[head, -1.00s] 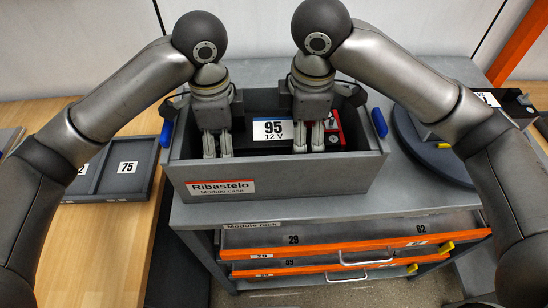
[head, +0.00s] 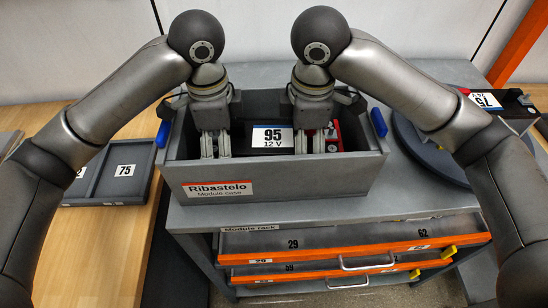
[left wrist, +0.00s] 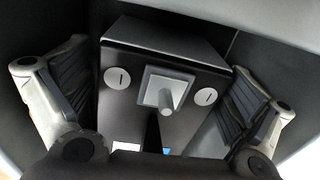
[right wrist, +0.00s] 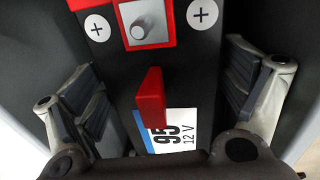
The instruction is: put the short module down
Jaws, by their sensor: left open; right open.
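The short module (head: 272,139) is black, with a white "95 12 V" label, and sits down inside the grey module case (head: 277,181). I cannot see its underside. My left gripper (head: 216,146) is open around its left part; the left wrist view shows the black end (left wrist: 160,70) with a grey terminal and minus marks between the spread fingers. My right gripper (head: 308,141) is open around its right part. The right wrist view shows the module (right wrist: 150,70) with a red terminal, plus marks and a red tab, between fingers standing apart from its sides.
The case has blue handles (head: 378,122) and stands on a grey rack top (head: 330,207), above orange-edged drawers (head: 355,261). A round turntable (head: 428,150) with a module labelled 75 (head: 486,100) is at right. A divided tray (head: 124,183) lies on the wooden bench at left.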

